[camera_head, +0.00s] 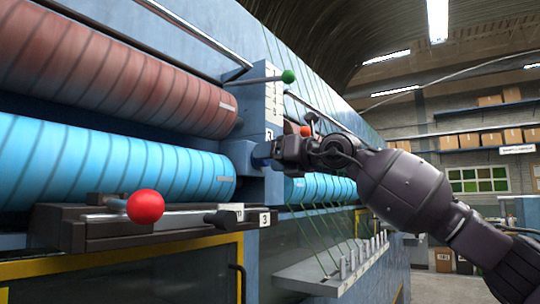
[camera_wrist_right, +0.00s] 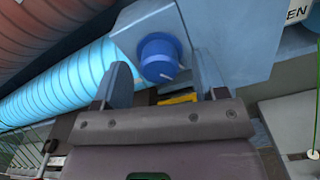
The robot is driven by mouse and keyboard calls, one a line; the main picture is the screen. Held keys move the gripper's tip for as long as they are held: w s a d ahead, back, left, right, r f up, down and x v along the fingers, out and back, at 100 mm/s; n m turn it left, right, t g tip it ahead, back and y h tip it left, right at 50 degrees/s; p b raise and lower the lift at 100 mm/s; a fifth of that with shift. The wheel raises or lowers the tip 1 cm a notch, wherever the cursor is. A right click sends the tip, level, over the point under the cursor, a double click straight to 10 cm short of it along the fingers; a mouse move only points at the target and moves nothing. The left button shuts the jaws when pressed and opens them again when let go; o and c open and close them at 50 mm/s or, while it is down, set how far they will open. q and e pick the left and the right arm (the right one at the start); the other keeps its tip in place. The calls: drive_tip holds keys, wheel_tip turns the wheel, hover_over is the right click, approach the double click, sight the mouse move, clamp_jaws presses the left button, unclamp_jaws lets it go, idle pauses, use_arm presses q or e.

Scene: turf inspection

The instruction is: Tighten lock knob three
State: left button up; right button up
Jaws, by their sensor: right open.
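A blue lock knob (camera_wrist_right: 160,57) with a pale pointer line sits on a blue-grey block of the machine. In the head view only a bit of blue (camera_head: 261,156) shows beside my right gripper (camera_head: 278,155), at the column between the rollers. In the wrist view the two fingers of my right gripper (camera_wrist_right: 160,82) are apart, with the knob ahead between their tips. I cannot tell whether they touch it. A "3" label (camera_head: 265,219) is on the dark bracket below; no number shows on the knob itself. My left gripper is not in view.
A red ball handle (camera_head: 145,206) sticks out over the dark bracket (camera_head: 90,234). A green-tipped lever (camera_head: 288,76) is above. Red (camera_head: 130,85) and blue (camera_head: 110,160) rollers run left. A ledge with pegs (camera_head: 330,268) lies below my arm. Open room is at right.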

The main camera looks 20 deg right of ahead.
drive_tip(key=shift+w+a, duration=0.1)
drive_tip(key=shift+w, duration=0.05)
drive_tip(key=c, duration=0.9)
drive_tip(key=shift+c, duration=0.2)
